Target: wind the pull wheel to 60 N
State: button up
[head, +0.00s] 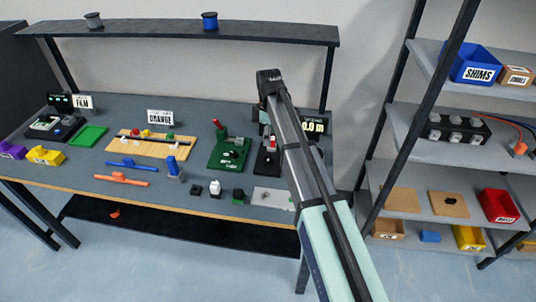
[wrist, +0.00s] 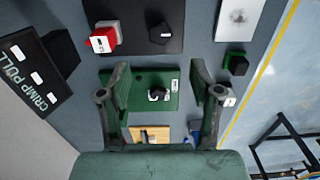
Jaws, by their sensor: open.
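In the wrist view, a dark base plate (wrist: 136,12) near the top carries a black knob (wrist: 160,33) and a red and white block (wrist: 103,38). The knob may be the pull wheel; I cannot tell for sure. A black sign reading CRIMP PULL (wrist: 32,72) stands at the left; no force reading is legible. My gripper (wrist: 160,74) is open and empty, its fingers spread over a green board (wrist: 136,84) with a small black and white fitting (wrist: 158,93). In the head view, my arm hides part of the dark base, and the gripper is not clear.
On the bench, the green board (head: 222,160) with a red handle stands left of the dark base. A wooden board (head: 120,149) lies further left. Small blocks (head: 215,188) stand near the front edge. A display reading 0.0 m (head: 312,127) is partly hidden. Shelves (head: 420,228) stand at right.

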aim_at(268, 158)
notch_tip(268, 158, down, 11)
jog(key=p, duration=0.2)
jog(key=shift+p, duration=0.3)
jog(key=c, duration=1.1)
